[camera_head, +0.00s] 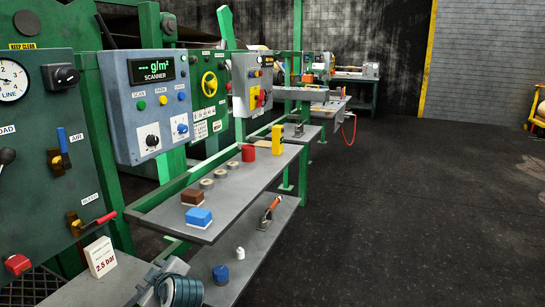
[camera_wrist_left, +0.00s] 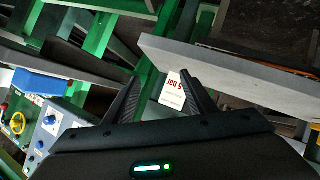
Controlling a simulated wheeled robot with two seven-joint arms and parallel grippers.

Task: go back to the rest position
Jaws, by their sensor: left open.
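My left gripper (camera_wrist_left: 162,95) shows only in its own wrist view, with its two black fingers spread apart. A white card with red print (camera_wrist_left: 173,92) shows between the fingers, upside down and partly covered by the right finger. I cannot tell how far beyond the fingertips it is. In the head view a white card marked 2.5 bar (camera_head: 100,257) stands on a grey ledge (camera_head: 95,290) at the lower left. Neither gripper shows in the head view, and my right gripper is in no view.
A green machine panel with a gauge (camera_head: 12,80) and a scanner box (camera_head: 148,105) line the left. A grey shelf (camera_head: 240,185) carries a blue block (camera_head: 198,218), a brown block (camera_head: 193,197) and a red cylinder (camera_head: 248,153). The dark floor (camera_head: 400,210) at right is clear.

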